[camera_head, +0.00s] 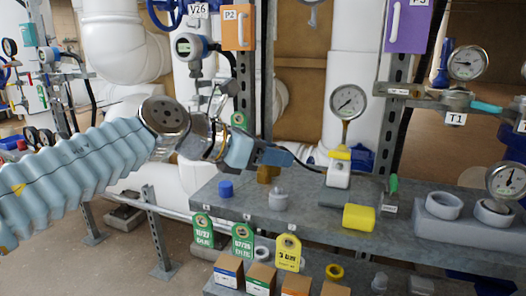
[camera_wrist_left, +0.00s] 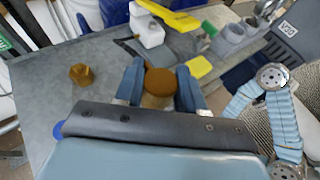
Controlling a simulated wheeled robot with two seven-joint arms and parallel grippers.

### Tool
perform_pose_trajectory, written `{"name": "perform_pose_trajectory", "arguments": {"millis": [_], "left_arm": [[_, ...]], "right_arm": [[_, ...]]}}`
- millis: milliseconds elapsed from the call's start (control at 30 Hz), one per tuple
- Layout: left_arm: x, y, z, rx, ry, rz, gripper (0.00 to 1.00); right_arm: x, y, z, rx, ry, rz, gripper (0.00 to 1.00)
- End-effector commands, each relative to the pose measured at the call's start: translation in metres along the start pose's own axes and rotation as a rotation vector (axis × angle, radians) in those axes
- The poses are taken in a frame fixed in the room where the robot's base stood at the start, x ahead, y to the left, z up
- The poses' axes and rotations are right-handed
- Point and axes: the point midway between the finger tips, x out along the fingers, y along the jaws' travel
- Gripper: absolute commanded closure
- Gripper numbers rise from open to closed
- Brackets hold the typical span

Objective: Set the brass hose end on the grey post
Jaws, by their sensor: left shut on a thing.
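My left gripper (camera_head: 280,156) is shut on the brass hose end (camera_wrist_left: 160,82), whose round brown-gold top shows between the two blue fingers in the left wrist view. In the head view the hose end is hidden or too small to make out. The gripper is above the grey bench. The grey post (camera_head: 278,200), short with a small knob on top, stands on the bench below the gripper, nearer the front edge. In the left wrist view I cannot make it out. The right gripper is not in view.
A brass-coloured stub (camera_head: 267,173) and a blue cap (camera_head: 225,188) stand near the grey post. A white valve (camera_head: 338,176) with a gauge and a yellow block (camera_head: 358,217) are to the right. Tags hang at the bench's front edge. Part of my right arm shows in the wrist view.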

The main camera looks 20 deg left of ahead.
Motion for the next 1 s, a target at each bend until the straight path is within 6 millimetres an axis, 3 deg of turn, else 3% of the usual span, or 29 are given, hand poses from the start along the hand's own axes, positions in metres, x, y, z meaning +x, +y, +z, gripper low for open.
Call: {"name": "perform_pose_trajectory", "arguments": {"millis": [500, 700, 1000], "left_arm": [[0.048, 0.033, -0.008, 0.0, 0.0, 0.001, 0.92], [0.052, 0.033, -0.021, -0.001, 0.0, 0.001, 0.92], [0.053, 0.033, -0.025, 0.0, -0.001, 0.001, 0.92]], "right_arm": [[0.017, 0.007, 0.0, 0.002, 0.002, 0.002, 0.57], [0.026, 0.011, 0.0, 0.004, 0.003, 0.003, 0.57], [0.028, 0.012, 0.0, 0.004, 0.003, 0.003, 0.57]]}}
